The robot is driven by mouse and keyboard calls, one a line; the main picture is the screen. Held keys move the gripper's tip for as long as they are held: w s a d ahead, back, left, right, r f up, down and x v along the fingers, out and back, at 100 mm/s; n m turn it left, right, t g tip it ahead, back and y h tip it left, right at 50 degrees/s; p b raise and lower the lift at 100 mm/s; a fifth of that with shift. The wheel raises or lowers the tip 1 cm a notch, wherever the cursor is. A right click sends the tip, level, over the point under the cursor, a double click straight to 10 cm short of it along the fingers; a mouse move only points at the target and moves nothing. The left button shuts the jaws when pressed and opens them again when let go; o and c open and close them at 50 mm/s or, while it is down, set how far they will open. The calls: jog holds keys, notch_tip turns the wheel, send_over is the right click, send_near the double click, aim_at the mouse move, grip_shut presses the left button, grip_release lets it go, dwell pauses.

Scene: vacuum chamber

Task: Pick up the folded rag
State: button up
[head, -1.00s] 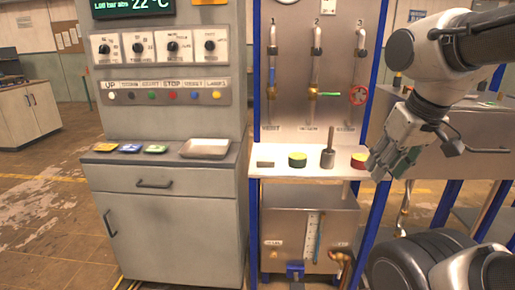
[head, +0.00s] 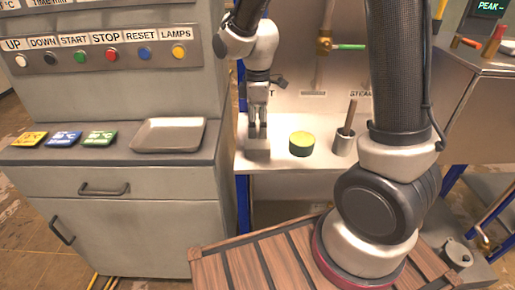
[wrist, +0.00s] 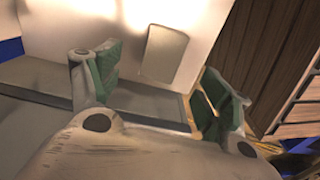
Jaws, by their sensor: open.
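The folded rag (head: 257,155) is a small grey-beige block lying near the left end of the white shelf. In the wrist view it shows as a pale rounded rectangle (wrist: 165,53). My gripper (head: 257,131) points down right over it in the head view. In the wrist view my gripper (wrist: 160,88) is open, with its green-padded fingers apart and the rag in line with the gap between them. Nothing is between the pads. I cannot tell from these views whether the fingertips touch the rag.
On the white shelf (head: 285,118), a green-and-yellow round tin (head: 301,144) stands right of the rag, then a grey cup with a rod (head: 344,138). Left is a console with a metal tray (head: 169,135) and several coloured cards. A brown slatted wooden surface (head: 275,262) is in front.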

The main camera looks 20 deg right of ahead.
aim_at(257, 143)
notch_tip(257, 143, down, 8)
jog(key=shift+s+r, duration=0.1)
jog(key=shift+s, duration=0.05)
jog(key=shift+c, duration=0.2)
jog(key=c, duration=1)
